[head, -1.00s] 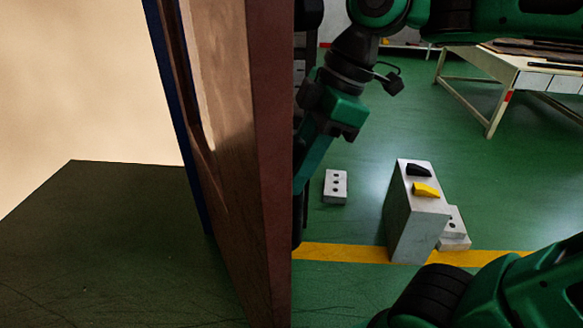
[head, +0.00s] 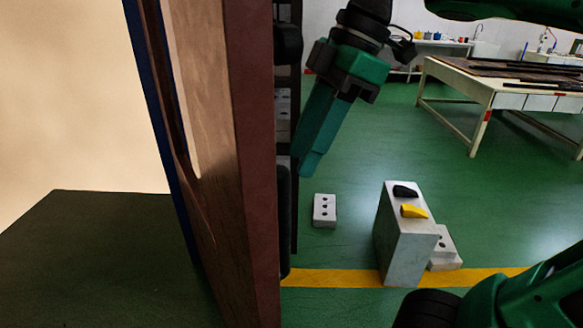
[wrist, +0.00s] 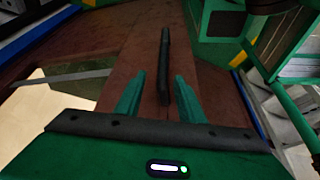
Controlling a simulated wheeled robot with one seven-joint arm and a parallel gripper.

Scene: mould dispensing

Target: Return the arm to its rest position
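My gripper (head: 309,170) hangs at upper centre in the head view, its green fingers pointing down and left, just right of a tall brown panel (head: 255,150). In the wrist view the two green fingers of my gripper (wrist: 158,92) stand apart, so it is open. A long black bar (wrist: 165,60) on the brown surface shows in the gap between them. In the head view an upright black bar (head: 285,225) stands at the panel's right edge, below and apart from the fingertips. Nothing is seen held.
A grey block (head: 397,245) with a black piece (head: 405,191) and a yellow piece (head: 414,211) on top stands on the green floor. Bricks with holes (head: 324,211) lie near it. A table (head: 480,100) stands at back right.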

